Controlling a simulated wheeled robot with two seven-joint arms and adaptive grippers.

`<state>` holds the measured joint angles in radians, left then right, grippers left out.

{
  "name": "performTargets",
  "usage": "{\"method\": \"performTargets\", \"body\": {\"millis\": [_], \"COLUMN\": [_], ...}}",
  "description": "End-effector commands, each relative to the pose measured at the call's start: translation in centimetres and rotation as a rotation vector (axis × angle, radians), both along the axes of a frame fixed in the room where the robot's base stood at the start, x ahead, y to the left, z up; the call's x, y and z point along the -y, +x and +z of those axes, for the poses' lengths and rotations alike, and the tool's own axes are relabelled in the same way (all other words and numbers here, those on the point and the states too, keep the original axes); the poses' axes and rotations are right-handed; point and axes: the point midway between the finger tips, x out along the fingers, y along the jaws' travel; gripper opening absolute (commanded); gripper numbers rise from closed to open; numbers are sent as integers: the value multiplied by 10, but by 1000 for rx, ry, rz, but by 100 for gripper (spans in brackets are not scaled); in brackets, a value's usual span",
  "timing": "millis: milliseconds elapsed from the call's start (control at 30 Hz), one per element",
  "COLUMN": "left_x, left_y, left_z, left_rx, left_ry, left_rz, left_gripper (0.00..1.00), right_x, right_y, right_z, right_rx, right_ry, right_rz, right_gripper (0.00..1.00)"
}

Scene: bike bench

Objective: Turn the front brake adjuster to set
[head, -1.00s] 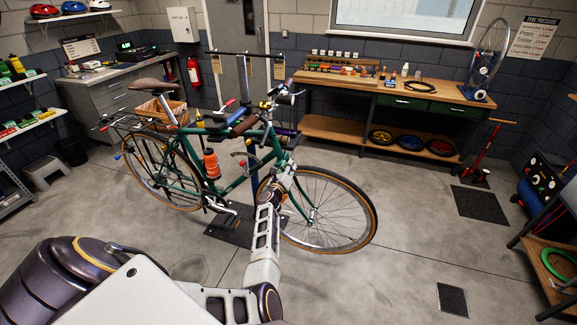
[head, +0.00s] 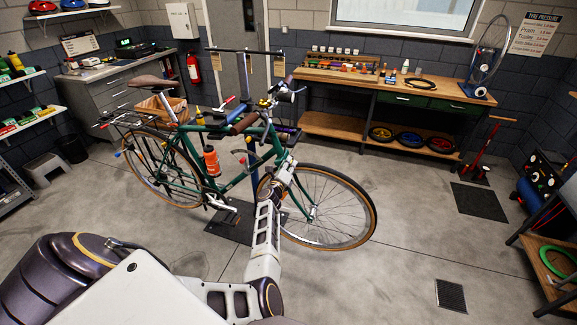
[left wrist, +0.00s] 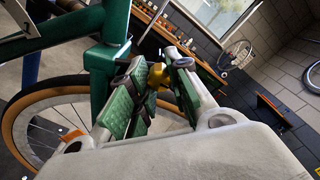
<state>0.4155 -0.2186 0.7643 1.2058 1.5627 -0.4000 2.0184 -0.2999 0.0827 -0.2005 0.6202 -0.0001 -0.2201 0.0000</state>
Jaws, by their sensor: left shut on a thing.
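The green bicycle (head: 240,178) stands clamped in a stand, its front wheel to the right. My left arm reaches up to the front of the frame, and my left gripper (head: 284,168) is at the fork, small and partly hidden by its own wrist in the head view. In the left wrist view, my left gripper's green-padded fingers (left wrist: 158,88) are close around a small brass-yellow piece, seemingly the front brake adjuster (left wrist: 157,74). The green head tube (left wrist: 112,35) is just left of the fingers. The adjuster's setting cannot be read. My right gripper is out of view.
The front wheel (head: 373,220) is close to my left forearm. A wooden workbench (head: 345,82) with bottles and tools stands behind. A drawer cabinet (head: 125,95) is at the back left. The floor right of the bicycle is mostly clear.

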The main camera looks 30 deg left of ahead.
Motion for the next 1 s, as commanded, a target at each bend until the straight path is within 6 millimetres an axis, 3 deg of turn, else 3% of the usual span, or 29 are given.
{"method": "performTargets", "body": {"millis": [33,67,233,667,1000], "left_x": [2,2,1,0,0], "left_y": [-1,-1,0,0,0], "left_z": [-3,-3,-2,-1,-1], "left_rx": [-5,-5,-3,-3,-29], "left_ry": [-2,-2,-1,12,119], "left_rz": [-2,-2,-1,-1,-1], "left_gripper": [0,23,43,43,43], "right_x": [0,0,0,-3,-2], "right_y": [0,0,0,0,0], "right_z": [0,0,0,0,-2], "right_rx": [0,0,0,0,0], "right_ry": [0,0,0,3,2], "right_rz": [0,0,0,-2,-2], "right_gripper": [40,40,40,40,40]}}
